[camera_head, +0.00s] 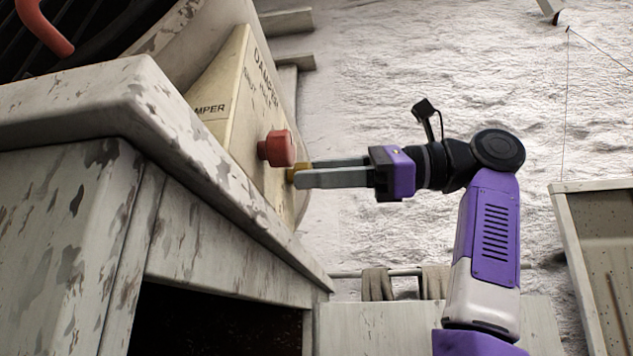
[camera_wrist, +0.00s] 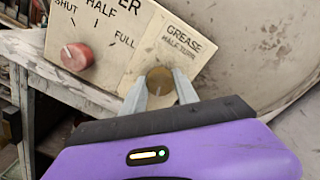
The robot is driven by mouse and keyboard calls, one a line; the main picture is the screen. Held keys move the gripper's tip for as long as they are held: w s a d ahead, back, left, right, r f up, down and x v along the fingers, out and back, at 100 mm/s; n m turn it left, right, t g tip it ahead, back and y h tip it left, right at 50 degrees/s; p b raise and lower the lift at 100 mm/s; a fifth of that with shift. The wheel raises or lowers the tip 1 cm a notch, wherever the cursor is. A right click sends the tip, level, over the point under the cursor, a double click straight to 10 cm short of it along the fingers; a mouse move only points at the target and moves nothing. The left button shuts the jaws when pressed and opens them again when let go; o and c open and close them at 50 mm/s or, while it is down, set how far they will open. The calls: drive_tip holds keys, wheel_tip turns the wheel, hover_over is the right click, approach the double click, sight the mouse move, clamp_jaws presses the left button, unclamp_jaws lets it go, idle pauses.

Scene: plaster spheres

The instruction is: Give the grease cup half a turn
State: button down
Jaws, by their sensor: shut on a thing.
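The grease cup (camera_wrist: 159,80) is a small round brass cap on a cream panel, under the words "GREASE HALF TURN" in the wrist view. My gripper (camera_wrist: 160,88) is shut on it, with one grey finger at each side of the cap. In the head view my gripper (camera_head: 296,176) reaches in level from the right, and only a bit of the brass cup (camera_head: 291,173) shows by the fingertips. The cup's far side is hidden. I see no mark on it that tells how far it is turned.
A red damper knob (camera_head: 277,149) sticks out close to the fingers; in the wrist view the knob (camera_wrist: 77,57) is left of the cup, among the words SHUT, HALF and FULL. The panel (camera_head: 222,120) stands on a chipped white bench (camera_head: 80,100).

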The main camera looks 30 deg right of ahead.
drive_tip(key=shift+f+m+b, duration=0.2)
drive_tip(key=shift+m+b, duration=0.65)
drive_tip(key=shift+m, duration=1.05)
drive_tip(key=c, duration=0.9)
unclamp_jaws()
drive_tip(key=shift+r, duration=0.1)
drive_tip(key=shift+d, duration=0.1)
drive_tip(key=b+v, duration=0.2)
drive_tip(key=v, duration=0.5)
drive_tip(key=shift+s+d, duration=0.2)
drive_tip(key=shift+d, duration=0.1)
